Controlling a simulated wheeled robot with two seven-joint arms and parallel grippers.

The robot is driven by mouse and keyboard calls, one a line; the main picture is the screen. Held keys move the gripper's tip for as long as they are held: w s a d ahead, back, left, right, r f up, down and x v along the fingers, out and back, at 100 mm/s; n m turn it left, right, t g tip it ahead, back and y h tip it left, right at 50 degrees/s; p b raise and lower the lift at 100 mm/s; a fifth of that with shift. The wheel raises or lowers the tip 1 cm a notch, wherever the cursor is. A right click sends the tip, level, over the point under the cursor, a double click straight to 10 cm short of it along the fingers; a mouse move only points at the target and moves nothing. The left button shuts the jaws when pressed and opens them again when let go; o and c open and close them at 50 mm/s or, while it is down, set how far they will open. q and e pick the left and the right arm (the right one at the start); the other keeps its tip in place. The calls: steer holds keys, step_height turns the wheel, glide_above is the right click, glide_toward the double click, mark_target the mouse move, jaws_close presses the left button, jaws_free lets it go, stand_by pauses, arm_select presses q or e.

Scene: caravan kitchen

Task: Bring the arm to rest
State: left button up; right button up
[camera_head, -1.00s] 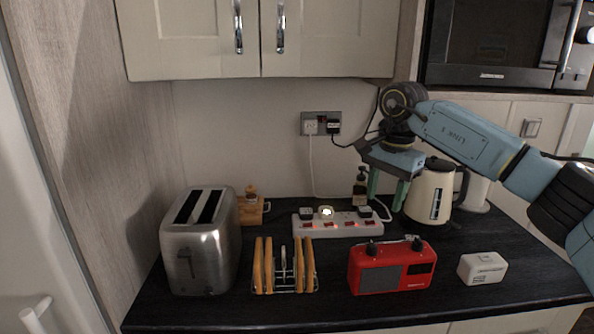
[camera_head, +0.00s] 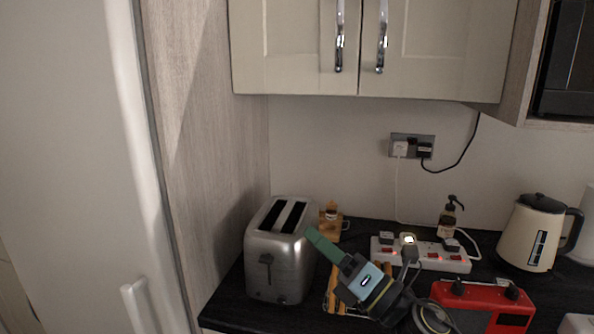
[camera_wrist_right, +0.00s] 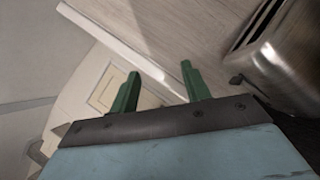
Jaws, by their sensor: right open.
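My right gripper (camera_head: 320,242) is in the lower middle of the head view, pointing up and left beside the right side of the silver toaster (camera_head: 281,252). Whether it touches the toaster I cannot tell. In the right wrist view its two green fingers (camera_wrist_right: 160,70) stand apart with nothing between them. My right wrist covers much of the toast rack (camera_head: 334,300) and reaches up to the left end of the red radio (camera_head: 512,312). My left gripper is not in view.
A white power strip (camera_head: 431,257) with plugs lies behind my wrist. A wood-grain panel (camera_head: 205,130) rises left of the toaster. Wall cupboards (camera_head: 430,50) hang above. The toaster also shows in the right wrist view (camera_wrist_right: 290,55).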

steer(key=s+d+f+m+h, duration=0.3)
steer(key=d+f+m+h, duration=0.5)
steer(key=m, duration=0.5)
steer(key=s+d+f+m+h, duration=0.3)
steer(key=d+f+m+h, duration=0.45)
steer(key=m, duration=0.55)
steer(key=s+d+f+m+g+h, duration=0.1)
steer(key=s+f+m+g, duration=0.5)
steer(key=s, duration=0.6)
steer(key=s+d+f+m+g, duration=0.15)
steer(key=s+f+g, duration=0.35)
steer(key=s+f, duration=0.5)
steer(key=s+f+g, duration=0.1)
steer(key=s+f, duration=0.2)
steer(key=f, duration=2.1)
steer(key=s+d+f+g, duration=0.1)
steer(key=s+d+f, duration=0.1)
steer(key=s+f, duration=1.2)
steer(key=shift+s+d+f, duration=0.15)
steer(key=shift+s+d, duration=0.15)
steer(key=shift+s, duration=0.75)
steer(key=shift+h, duration=0.25)
steer(key=shift+c, duration=1.1)
steer(key=shift+s, duration=0.15)
